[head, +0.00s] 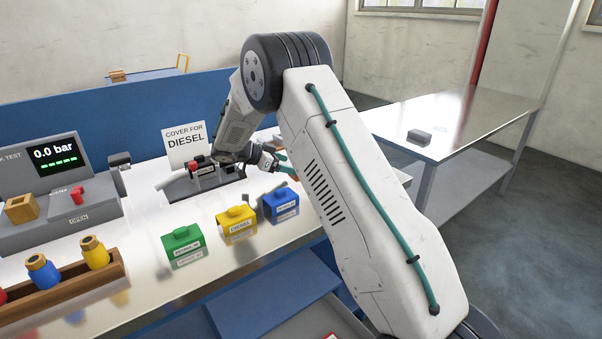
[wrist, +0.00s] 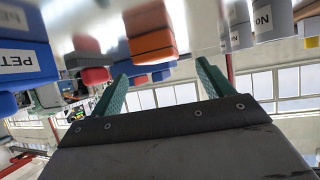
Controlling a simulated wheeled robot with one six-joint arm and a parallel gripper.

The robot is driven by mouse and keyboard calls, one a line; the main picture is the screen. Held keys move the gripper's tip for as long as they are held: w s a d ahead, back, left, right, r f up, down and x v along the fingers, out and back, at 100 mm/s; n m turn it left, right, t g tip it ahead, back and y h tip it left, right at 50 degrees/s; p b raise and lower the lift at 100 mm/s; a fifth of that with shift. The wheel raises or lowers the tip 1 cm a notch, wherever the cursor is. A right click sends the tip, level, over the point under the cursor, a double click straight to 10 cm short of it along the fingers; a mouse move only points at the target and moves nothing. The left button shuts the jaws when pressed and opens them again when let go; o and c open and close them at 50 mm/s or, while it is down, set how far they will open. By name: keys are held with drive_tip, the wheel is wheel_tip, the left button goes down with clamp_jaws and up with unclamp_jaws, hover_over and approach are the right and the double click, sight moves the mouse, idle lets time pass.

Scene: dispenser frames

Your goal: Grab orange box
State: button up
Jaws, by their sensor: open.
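In the wrist view an orange box (wrist: 152,42) with a darker top part is just beyond the tips of my gripper (wrist: 164,62). It sits slightly left of the middle between the two teal fingers. The fingers are spread apart with nothing between them, and I cannot tell the exact gap to the box. In the head view my gripper (head: 284,168) is low over the white bench, behind the blue box. My arm hides much of that area, and I cannot make out the orange box clearly there.
Green (head: 183,246), yellow (head: 237,225) and blue (head: 281,205) labelled boxes stand along the bench's front. A "Cover for Diesel" sign (head: 186,146) stands behind. Grey labelled containers (wrist: 270,20) are at the wrist view's right. A metal table (head: 450,112) is at right.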

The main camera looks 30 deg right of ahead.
drive_tip(key=x, duration=0.4)
drive_tip(key=shift+d+f, duration=0.1)
drive_tip(key=shift+d, duration=0.3)
drive_tip(key=c, duration=1.2)
